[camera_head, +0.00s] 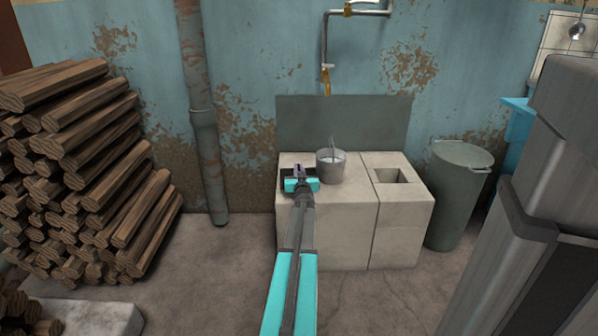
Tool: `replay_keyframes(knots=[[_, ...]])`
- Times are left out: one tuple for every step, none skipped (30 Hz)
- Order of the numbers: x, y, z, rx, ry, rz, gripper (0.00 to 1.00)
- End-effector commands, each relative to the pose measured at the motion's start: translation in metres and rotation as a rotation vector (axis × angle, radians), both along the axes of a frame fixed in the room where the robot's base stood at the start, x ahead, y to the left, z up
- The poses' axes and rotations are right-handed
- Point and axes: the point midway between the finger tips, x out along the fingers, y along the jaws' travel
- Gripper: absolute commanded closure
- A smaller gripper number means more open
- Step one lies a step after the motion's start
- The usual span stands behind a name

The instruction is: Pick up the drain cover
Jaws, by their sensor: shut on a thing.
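My gripper (299,172) is over the left part of the pale stone counter, left of a metal bucket. Its turquoise body hides most of what is at its fingers. The jaws are shut on a small dark thing, taken to be the drain cover; its outline is hard to make out. A dark patch (287,171) shows around the fingers at the counter top. I cannot tell whether it is the cover or an opening.
The grey bucket (331,167) stands close to the right of my gripper. The counter (335,215) has a square opening (392,176) on its right. A pipe with a tap (326,80) hangs above.

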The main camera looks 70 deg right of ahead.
Motion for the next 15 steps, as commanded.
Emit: replay_keyframes(knots=[[-0.001,0.000,0.009,-0.002,0.000,0.000,1.00],[-0.001,0.000,0.012,-0.002,0.000,0.000,1.00],[-0.001,0.000,0.015,-0.003,0.001,0.000,1.00],[-0.001,0.000,0.018,-0.003,0.001,0.000,1.00],[-0.001,0.000,0.020,-0.003,0.001,0.000,1.00],[-0.001,0.000,0.024,-0.004,0.001,0.000,1.00],[-0.002,0.004,0.022,-0.002,0.000,0.000,1.00],[-0.003,0.008,0.021,-0.001,0.000,0.000,1.00],[-0.004,0.012,0.021,-0.001,0.000,0.000,1.00],[-0.005,0.016,0.022,0.000,-0.001,0.000,1.00],[-0.005,0.019,0.022,-0.001,0.000,0.000,1.00],[-0.006,0.023,0.022,-0.001,0.000,0.000,1.00],[-0.007,0.027,0.023,-0.001,0.000,0.000,1.00],[-0.007,0.030,0.023,-0.001,0.000,0.000,1.00],[-0.009,0.035,0.023,0.000,-0.001,0.000,1.00]])
